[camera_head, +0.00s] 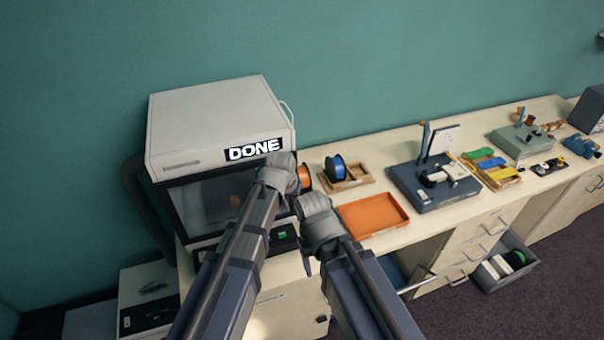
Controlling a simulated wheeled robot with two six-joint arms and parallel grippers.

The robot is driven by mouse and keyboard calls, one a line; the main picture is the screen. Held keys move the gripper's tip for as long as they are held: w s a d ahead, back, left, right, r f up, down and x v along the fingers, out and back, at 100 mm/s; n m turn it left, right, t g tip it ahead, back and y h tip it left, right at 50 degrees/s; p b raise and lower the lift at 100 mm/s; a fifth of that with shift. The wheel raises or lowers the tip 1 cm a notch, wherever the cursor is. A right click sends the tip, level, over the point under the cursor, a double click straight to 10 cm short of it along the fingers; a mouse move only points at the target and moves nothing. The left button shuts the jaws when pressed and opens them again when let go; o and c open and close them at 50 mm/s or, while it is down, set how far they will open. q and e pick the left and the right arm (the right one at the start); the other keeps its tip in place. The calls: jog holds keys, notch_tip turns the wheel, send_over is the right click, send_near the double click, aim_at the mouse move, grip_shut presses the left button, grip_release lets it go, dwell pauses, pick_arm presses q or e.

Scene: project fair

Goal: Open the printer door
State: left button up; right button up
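The printer (215,125) is a white-topped box at the left end of the counter, with a "DONE" sign on its front edge. Its dark see-through door (205,203) is on the front below the sign and looks shut. A small orange object shows dimly behind it. My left gripper (284,172) is in front of the printer's right front edge; I cannot tell if it touches. My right gripper (318,222) is lower and to the right, near the orange tray. The fingers of both are hidden or unclear, and my arms cover the door's right part.
An orange tray (373,215), a spool box (347,176) and a dark blue device (434,183) stand along the counter to the right. An open drawer (504,264) juts out below. A white box (147,298) stands on the floor at the left.

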pick_arm(q)
jog(key=shift+t, duration=0.4)
jog(key=w+r, duration=0.1)
jog(key=w+d+r+p, duration=0.1)
jog(key=w+r, duration=0.1)
jog(key=shift+w+d+r+p, duration=0.1)
jog(key=shift+w+r+p, duration=0.1)
jog(key=shift+w+p, duration=0.1)
pick_arm(e)
jog(key=r, duration=0.3)
jog(key=shift+w+d, duration=0.1)
jog(key=shift+d, duration=0.3)
jog(key=shift+f, duration=0.15)
pick_arm(q)
jog(key=b+x, duration=0.7)
jog(key=x, duration=0.1)
jog(key=shift+d, duration=0.1)
pick_arm(e)
notch_tip(320, 180, down, 7)
pick_arm(q)
jog(key=shift+s+r, duration=0.1)
grip_shut()
